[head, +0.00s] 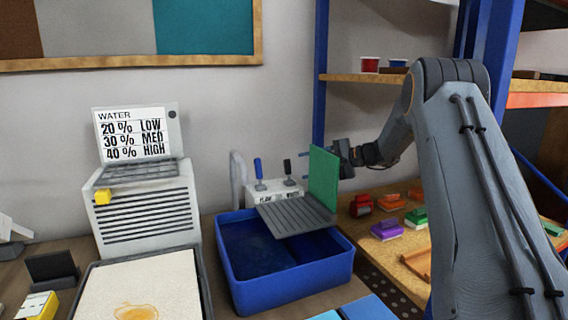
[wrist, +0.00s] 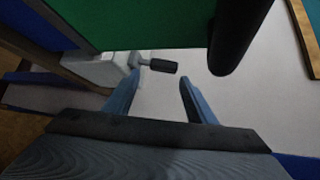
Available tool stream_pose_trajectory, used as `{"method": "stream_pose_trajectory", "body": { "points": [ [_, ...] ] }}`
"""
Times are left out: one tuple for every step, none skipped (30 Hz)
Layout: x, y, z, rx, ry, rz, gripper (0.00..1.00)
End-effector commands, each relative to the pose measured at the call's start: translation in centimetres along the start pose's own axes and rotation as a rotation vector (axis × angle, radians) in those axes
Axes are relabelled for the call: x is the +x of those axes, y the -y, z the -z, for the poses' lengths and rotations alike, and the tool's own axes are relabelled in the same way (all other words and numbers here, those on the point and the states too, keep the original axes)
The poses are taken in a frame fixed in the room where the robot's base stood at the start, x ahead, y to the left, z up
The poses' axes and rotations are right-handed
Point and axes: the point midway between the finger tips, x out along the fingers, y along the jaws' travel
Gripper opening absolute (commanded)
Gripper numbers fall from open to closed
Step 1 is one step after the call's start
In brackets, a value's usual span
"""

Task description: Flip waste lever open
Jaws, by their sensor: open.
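The white valve box (head: 275,193) stands at the back of the blue tub, with labels that look like FLOW and WASTE. A blue-handled lever (head: 258,168) stands upright at its left. The dark-handled lever (head: 287,168) stands near the WASTE label. My gripper (head: 344,156) is right of this lever, partly hidden by the green panel. In the wrist view my gripper (wrist: 160,77) is open and empty. A dark lever handle (wrist: 158,66) shows ahead, across the space between the fingertips; I cannot tell whether they touch it.
The green panel (head: 323,177) stands upright on a grey ribbed rack (head: 296,215) over the blue tub (head: 290,285), close to my gripper. It fills the top of the wrist view (wrist: 140,25). A dark rounded bar (wrist: 238,35) is near the right finger. Coloured blocks lie on the right shelf.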

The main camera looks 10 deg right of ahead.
Motion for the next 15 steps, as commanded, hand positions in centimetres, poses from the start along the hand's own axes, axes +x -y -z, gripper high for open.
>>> {"method": "stream_pose_trajectory", "body": {
  "points": [
    [-0.1, 0.2, -0.1, 0.013, 0.000, 0.021, 0.51],
    [-0.1, 0.3, -0.1, 0.018, 0.000, 0.031, 0.51],
    [0.0, 0.3, -0.1, 0.022, -0.001, 0.040, 0.51],
    [0.1, 0.3, -0.1, 0.025, -0.001, 0.045, 0.51],
    [0.3, 0.4, -0.1, 0.026, -0.001, 0.049, 0.51],
    [0.6, 0.4, -0.1, 0.027, -0.001, 0.050, 0.51],
    [0.9, 0.4, -0.1, 0.027, -0.001, 0.050, 0.51],
    [1.4, 0.4, -0.1, 0.027, -0.001, 0.049, 0.51],
    [2.0, 0.4, -0.1, 0.027, 0.000, 0.048, 0.51],
    [2.5, 0.4, -0.2, 0.027, 0.001, 0.048, 0.51],
    [2.9, 0.4, -0.2, 0.027, 0.001, 0.048, 0.51],
    [3.5, 0.5, -0.1, 0.027, 0.000, 0.048, 0.51],
    [4.0, 0.6, -0.1, 0.027, 0.000, 0.048, 0.51],
    [4.5, 0.6, -0.1, 0.027, 0.000, 0.048, 0.51],
    [5.1, 0.5, -0.1, 0.027, 0.000, 0.047, 0.51]
  ]
}}
